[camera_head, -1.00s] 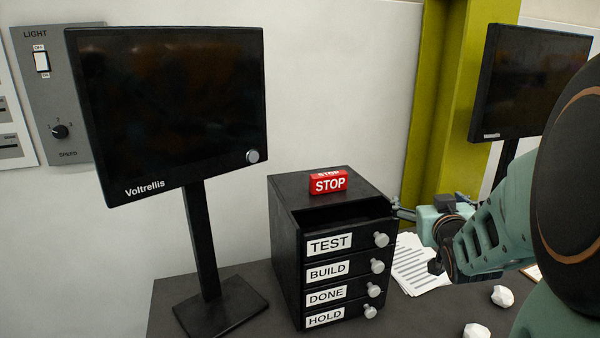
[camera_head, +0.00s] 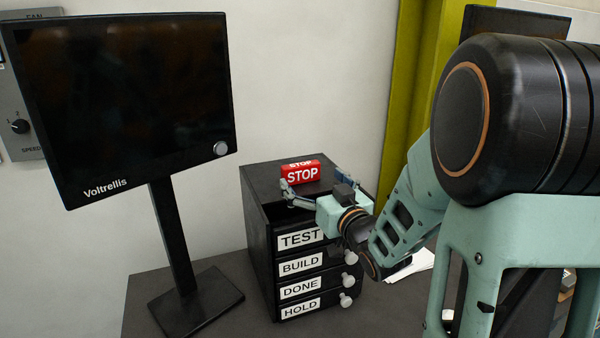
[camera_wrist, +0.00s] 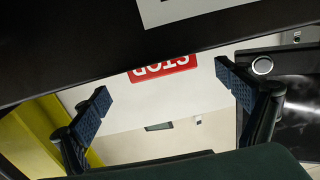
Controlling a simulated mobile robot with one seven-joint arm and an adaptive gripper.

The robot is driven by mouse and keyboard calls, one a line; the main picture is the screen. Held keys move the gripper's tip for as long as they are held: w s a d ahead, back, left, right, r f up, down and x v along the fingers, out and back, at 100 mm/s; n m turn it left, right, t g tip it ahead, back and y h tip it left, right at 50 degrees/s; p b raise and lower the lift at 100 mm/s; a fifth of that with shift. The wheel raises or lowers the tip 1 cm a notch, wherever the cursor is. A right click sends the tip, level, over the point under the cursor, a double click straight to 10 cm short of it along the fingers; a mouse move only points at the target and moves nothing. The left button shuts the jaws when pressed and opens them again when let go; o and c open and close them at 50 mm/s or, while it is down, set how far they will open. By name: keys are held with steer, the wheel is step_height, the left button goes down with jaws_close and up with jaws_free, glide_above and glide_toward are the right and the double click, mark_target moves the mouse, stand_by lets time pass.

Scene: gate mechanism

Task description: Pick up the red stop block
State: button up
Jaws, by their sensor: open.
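A black Voltrellis monitor (camera_head: 135,105) stands left of the cabinet. The drawers are labelled TEST (camera_head: 298,239), BUILD, DONE and HOLD, with grey knobs at the right. Paper (camera_head: 415,264) lies on the dark table (camera_head: 215,262) to the right. A yellow-green post rises behind.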

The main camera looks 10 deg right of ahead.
mark_target(303, 168)
steer(key=x, duration=0.4)
steer(key=shift+w+a+r, duration=0.2)
steer(key=shift+w+r, duration=0.15)
steer(key=c, duration=1.2)
